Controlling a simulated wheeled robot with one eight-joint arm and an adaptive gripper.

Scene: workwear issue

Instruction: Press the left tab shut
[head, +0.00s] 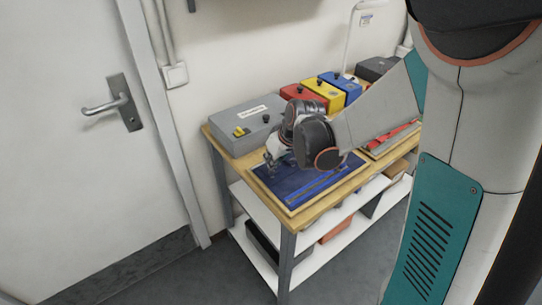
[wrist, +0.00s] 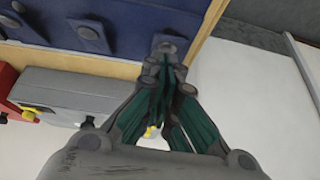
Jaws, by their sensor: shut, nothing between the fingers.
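A blue cloth panel (head: 290,194) lies in a wooden frame on the table; it also shows in the wrist view (wrist: 122,56). In the wrist view, blue tabs with round studs lie along it, including a middle one (wrist: 88,32) and one farther left (wrist: 19,7). The left tab (wrist: 165,16) is the rightmost there, partly hidden by my fingertips. My gripper (head: 269,158) is shut and empty, its tips (wrist: 164,50) over or against that tab's end. I cannot tell whether they touch, or whether the tab is fastened.
A grey box (head: 245,126) with a yellow latch stands behind the panel. Red (head: 303,95), yellow (head: 325,90) and blue (head: 341,84) boxes stand in a row to its right. Another frame with red material (head: 398,137) lies right of the panel. A door (head: 75,150) is at left.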

